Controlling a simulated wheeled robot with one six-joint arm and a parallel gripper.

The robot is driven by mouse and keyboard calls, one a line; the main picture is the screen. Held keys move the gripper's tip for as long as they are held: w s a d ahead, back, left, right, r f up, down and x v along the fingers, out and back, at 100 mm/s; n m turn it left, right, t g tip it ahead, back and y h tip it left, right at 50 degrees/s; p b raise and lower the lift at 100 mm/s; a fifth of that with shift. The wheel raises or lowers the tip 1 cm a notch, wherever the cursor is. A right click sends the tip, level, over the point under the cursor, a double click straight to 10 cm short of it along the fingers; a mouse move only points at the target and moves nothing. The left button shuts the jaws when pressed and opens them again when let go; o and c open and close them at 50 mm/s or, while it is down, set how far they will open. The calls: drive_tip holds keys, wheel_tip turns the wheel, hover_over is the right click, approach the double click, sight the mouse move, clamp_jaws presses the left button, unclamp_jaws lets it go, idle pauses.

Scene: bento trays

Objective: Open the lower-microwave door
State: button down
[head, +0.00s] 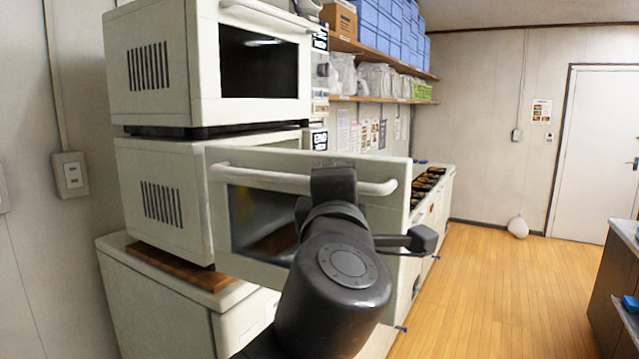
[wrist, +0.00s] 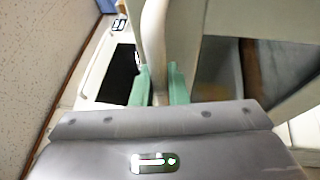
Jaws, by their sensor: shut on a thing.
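The lower microwave (head: 165,195) is a white box under a similar upper microwave (head: 150,65). Its door (head: 385,225) stands partly open, swung out from the left side, with its right edge away from the body. A white bar handle (head: 255,177) runs along the top of the door. My gripper (head: 335,180) is at the right part of this handle; my wrist hides its fingers in the head view. In the wrist view, the green fingers (wrist: 158,85) are shut around the handle (wrist: 154,35), one on each side.
A white counter (head: 125,275) with a wooden board (head: 180,268) carries the microwaves. Food trays (head: 428,183) lie on a counter behind the door. Shelves (head: 385,98) hang above. The wooden floor (head: 500,285) to the right is free, up to a dark-fronted counter (head: 612,280).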

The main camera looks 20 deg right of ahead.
drive_tip(key=c, duration=1.4)
unclamp_jaws()
drive_tip(key=shift+c, duration=0.2)
drive_tip(key=p+v, duration=0.2)
drive_tip(key=v, duration=1.1)
drive_tip(key=shift+s, duration=0.2)
drive_tip(key=shift+s+a+f, duration=0.1)
drive_tip(key=shift+a, duration=0.1)
